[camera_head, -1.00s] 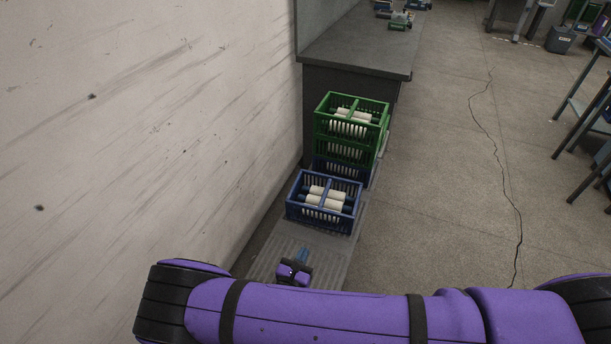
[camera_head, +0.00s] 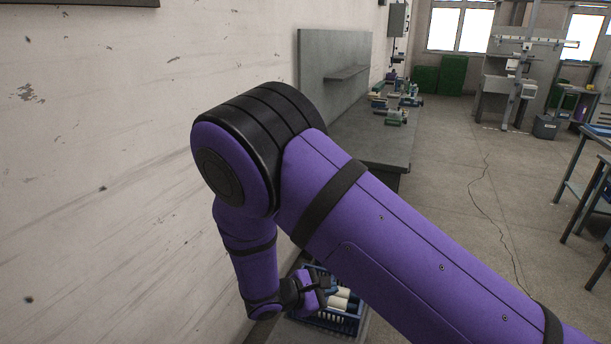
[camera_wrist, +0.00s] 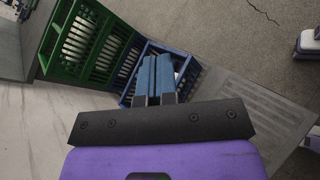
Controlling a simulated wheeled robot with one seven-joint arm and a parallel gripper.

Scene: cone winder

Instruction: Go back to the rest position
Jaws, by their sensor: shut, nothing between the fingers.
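My gripper (camera_wrist: 156,64) shows in the wrist view with its two blue-tipped fingers close together and nothing between them. In the head view my gripper (camera_head: 323,288) is low in the picture, in front of the blue crate (camera_head: 345,322) with white cones in it, and my arm's upper link covers much of the scene. In the wrist view the blue crate (camera_wrist: 187,78) lies beyond the fingertips. I cannot tell how far the gripper is from the crate.
Green crates (camera_wrist: 75,42) stand beside the blue crate in the wrist view; my arm hides them in the head view. A grey ridged platform (camera_wrist: 262,103) lies nearby. A pale wall (camera_head: 100,230) is close at left. A grey workbench (camera_head: 375,150) stands behind. Open floor (camera_head: 470,200) is at right.

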